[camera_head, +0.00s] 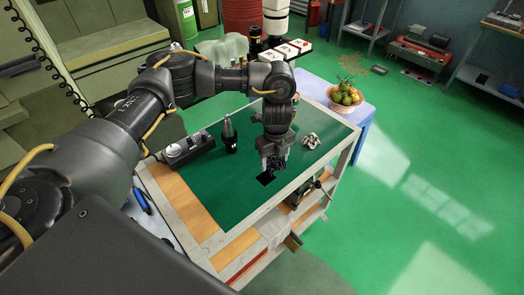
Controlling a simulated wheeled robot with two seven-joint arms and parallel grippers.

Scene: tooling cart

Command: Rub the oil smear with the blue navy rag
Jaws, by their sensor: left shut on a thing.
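My left gripper (274,165) points down over the green mat (225,190) on the cart top. It is shut on a small dark bundle, the navy rag (279,163), mostly hidden between the fingers. A flat black patch (265,179) lies on the mat just below and in front of the fingertips. It looks like the oil smear. I cannot tell whether the rag touches it. My right gripper is not in view.
A crumpled pale-and-dark thing (311,141) lies to the right. The mat's front left is clear.

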